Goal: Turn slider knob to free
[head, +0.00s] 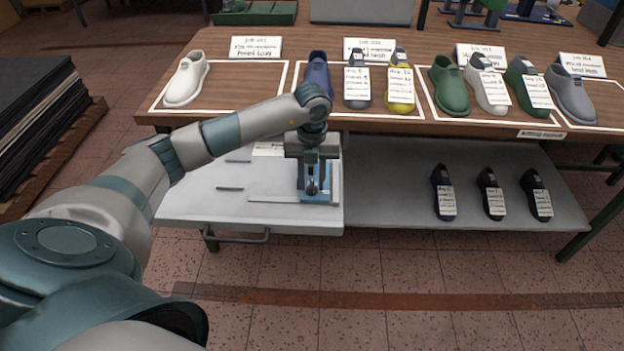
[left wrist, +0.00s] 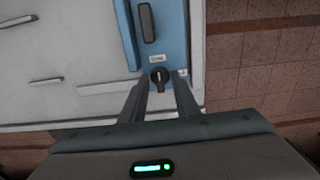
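The slider knob (left wrist: 159,75) is a small black rotary knob on a blue panel (left wrist: 178,30), with its pointer towards the gripper in the left wrist view. A small label (left wrist: 157,58) is just above it; its text is too small to read surely. Another label (left wrist: 182,72) is at its right, partly covered. My left gripper (left wrist: 160,88) is open, with its fingertips on either side of the knob; I cannot tell whether they touch it. In the head view my left gripper (head: 313,184) points down over the blue panel (head: 316,197). My right gripper is not in view.
A black upright handle (left wrist: 147,23) is on the panel beyond the knob. The panel sits on a light grey pull-out tray (head: 195,207) with thin slots. A wooden table (head: 225,92) with several shoes is above and behind.

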